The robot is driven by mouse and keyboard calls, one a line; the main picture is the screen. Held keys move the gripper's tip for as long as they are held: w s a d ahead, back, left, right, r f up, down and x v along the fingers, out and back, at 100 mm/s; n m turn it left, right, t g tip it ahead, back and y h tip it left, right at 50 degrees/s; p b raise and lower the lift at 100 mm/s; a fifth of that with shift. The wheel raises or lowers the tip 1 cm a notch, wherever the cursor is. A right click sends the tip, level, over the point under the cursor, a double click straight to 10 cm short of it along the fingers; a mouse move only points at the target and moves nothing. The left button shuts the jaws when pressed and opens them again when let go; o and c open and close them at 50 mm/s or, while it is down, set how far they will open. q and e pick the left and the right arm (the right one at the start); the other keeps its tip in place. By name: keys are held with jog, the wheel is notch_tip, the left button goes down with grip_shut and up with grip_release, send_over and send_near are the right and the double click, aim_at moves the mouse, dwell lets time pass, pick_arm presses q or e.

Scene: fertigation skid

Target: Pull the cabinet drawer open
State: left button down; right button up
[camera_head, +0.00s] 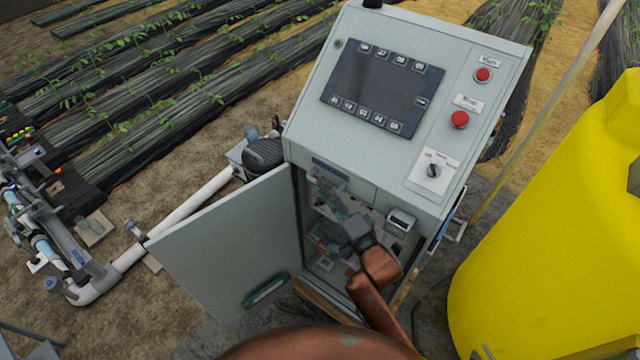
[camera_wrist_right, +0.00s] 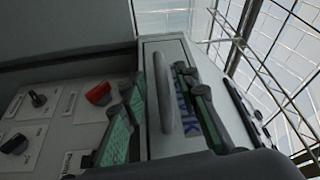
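The grey control cabinet (camera_head: 400,165) stands in the middle of the head view. Its drawer front (camera_head: 357,189) lies below the sloped control panel and looks flush with the cabinet. In the right wrist view the drawer front (camera_wrist_right: 153,52) carries a grey bar handle (camera_wrist_right: 163,95) and partly hidden blue lettering. My right gripper (camera_head: 335,203) is just in front of the drawer. Its green-padded fingers are open, one on each side of the handle in the wrist view (camera_wrist_right: 159,84). I cannot tell whether either finger touches it. My left gripper is not in view.
A yellow tank (camera_head: 550,225) stands close on the right. White pipework (camera_head: 190,205) runs on the left. Switches (camera_wrist_right: 38,100) and a red knob (camera_wrist_right: 98,94) sit beside the drawer.

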jog(key=shift+x, duration=1.4)
jog(key=shift+s, duration=0.1)
jog(key=shift+c, duration=0.4)
grip_shut()
